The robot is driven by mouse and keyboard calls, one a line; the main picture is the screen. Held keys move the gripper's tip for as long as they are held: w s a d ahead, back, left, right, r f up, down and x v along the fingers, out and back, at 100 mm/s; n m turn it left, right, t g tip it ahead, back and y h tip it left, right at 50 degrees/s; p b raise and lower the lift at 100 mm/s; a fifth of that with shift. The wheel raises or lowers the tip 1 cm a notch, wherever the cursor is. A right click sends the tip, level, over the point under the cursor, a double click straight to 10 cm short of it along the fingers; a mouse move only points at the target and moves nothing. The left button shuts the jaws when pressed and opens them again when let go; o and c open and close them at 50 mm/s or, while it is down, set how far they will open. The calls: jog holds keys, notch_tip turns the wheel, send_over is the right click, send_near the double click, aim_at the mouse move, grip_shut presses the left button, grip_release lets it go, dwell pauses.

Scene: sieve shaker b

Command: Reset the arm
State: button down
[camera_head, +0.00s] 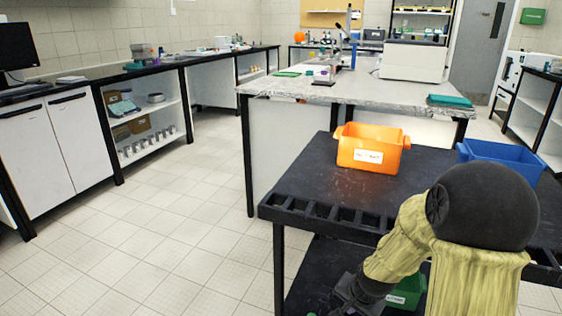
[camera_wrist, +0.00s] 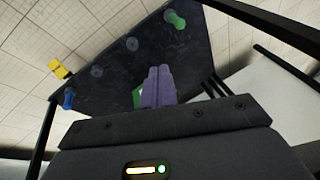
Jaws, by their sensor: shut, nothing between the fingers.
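My arm shows at the lower right of the head view, in a tan sleeve with a black joint, reaching down past the front of the black cart (camera_head: 330,185). My gripper (camera_wrist: 158,72) is in the wrist view, its two purple fingers together with nothing between them. In the head view the fingertips cannot be made out. Beyond the fingers in the wrist view is a dark panel (camera_wrist: 120,65) with several small blurred coloured pieces, and a bit of green beside the fingers.
An orange bin (camera_head: 370,148) and a blue bin (camera_head: 500,155) stand on the cart top. A green bin (camera_head: 408,292) is on its lower shelf, partly hidden by my arm. A grey-topped bench (camera_head: 400,92) stands behind. The tiled floor (camera_head: 150,240) to the left is clear.

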jog(key=s+a+r+n+g+p, duration=0.1)
jog(key=s+a+r+n, duration=0.1)
jog(key=s+r+n, duration=0.85)
notch_tip(320, 180, up, 36)
jog(key=s+m+p, duration=0.1)
jog(key=m+p, duration=0.1)
jog(key=p, duration=3.6)
jog(key=shift+s+m+h, duration=0.15)
jog(key=shift+m+h, duration=0.15)
jog(key=shift+m, duration=0.05)
